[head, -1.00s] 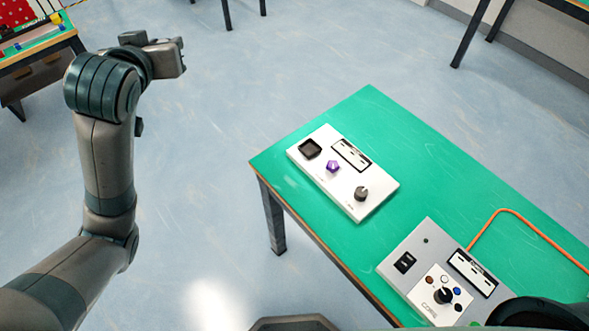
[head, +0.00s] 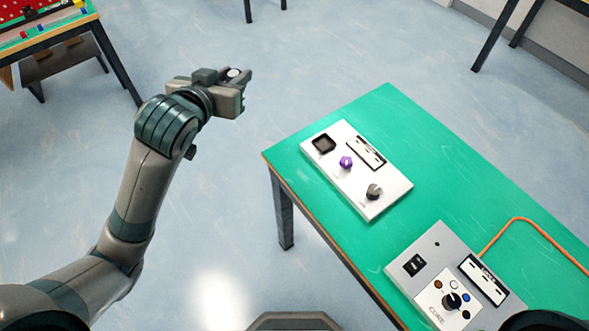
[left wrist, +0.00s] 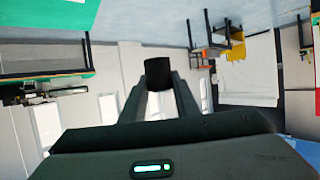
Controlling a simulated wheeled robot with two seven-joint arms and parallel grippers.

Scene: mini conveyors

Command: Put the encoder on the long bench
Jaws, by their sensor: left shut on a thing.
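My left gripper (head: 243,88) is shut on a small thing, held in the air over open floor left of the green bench. In the left wrist view the thing is a dark block, which I take to be the encoder (left wrist: 158,73), between the two fingers. In the head view only a small round light top shows at the gripper. A long green-topped bench (head: 400,130) stands on the right; I cannot tell whether it is the long bench named. My right gripper is not in view.
On the green bench lie a white panel (head: 347,187) with a purple knob (head: 346,162) and a grey knob, and a grey control box (head: 428,250) with an orange cable (head: 515,219). Another green-topped table (head: 45,38) is at upper left. The bench's far end is bare.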

